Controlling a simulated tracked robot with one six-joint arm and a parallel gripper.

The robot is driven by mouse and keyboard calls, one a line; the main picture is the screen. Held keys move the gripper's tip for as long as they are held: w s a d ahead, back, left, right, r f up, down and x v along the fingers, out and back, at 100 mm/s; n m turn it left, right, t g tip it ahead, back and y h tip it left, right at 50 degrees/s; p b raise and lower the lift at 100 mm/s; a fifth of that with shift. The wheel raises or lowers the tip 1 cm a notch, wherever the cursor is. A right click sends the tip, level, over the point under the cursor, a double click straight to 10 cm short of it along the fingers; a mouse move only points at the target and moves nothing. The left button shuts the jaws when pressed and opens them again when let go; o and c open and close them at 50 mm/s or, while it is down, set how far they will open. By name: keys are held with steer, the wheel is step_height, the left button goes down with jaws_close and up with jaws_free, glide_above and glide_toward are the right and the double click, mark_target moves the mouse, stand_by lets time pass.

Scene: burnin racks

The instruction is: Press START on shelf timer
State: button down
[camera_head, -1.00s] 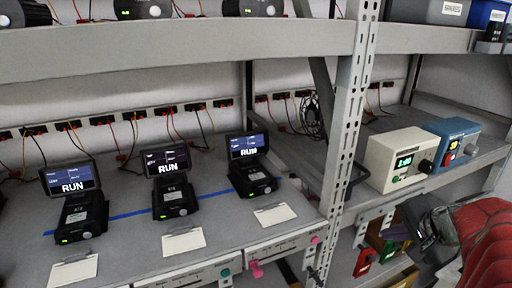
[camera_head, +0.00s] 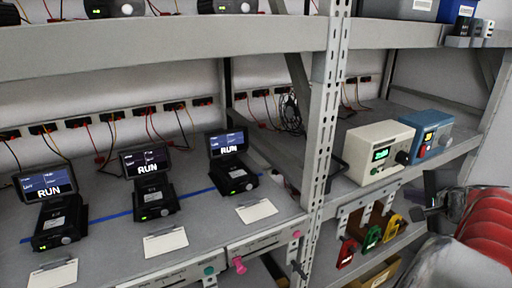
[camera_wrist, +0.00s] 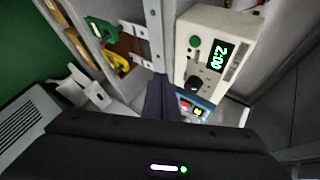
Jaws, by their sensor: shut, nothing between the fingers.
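The cream shelf timer (camera_head: 378,154) stands on the right-hand shelf, with a lit green display, a small green button (camera_head: 374,171) below it and a black knob (camera_head: 402,157). In the wrist view the timer (camera_wrist: 222,24) appears turned, its display reading 2:00, with the green button (camera_wrist: 194,41) and knob clear of my fingers. My gripper (camera_head: 424,213) is below and in front of the shelf, apart from the timer. In the wrist view its dark fingers (camera_wrist: 160,88) are together and empty. Button lettering is too small to read.
A perforated upright post (camera_head: 322,130) is to the left. Red, green and yellow padlock-like tags (camera_head: 371,238) hang below the shelf. Several RUN-screen devices (camera_head: 147,180) fill the left shelf.

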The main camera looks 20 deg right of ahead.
steer(key=w, duration=0.8)
steer(key=shift+a, duration=0.4)
steer(key=shift+w, duration=0.15)
stand_by(1.6)
steer(key=shift+w, duration=0.3)
steer(key=shift+w+a, duration=0.1)
steer(key=shift+w, duration=0.3)
stand_by(0.9)
stand_by(0.4)
steer(key=shift+s, duration=0.85)
steer(key=shift+s+d, duration=0.15)
steer(key=shift+s, duration=1.1)
steer(key=shift+s+d, duration=0.15)
steer(key=shift+s, duration=1.05)
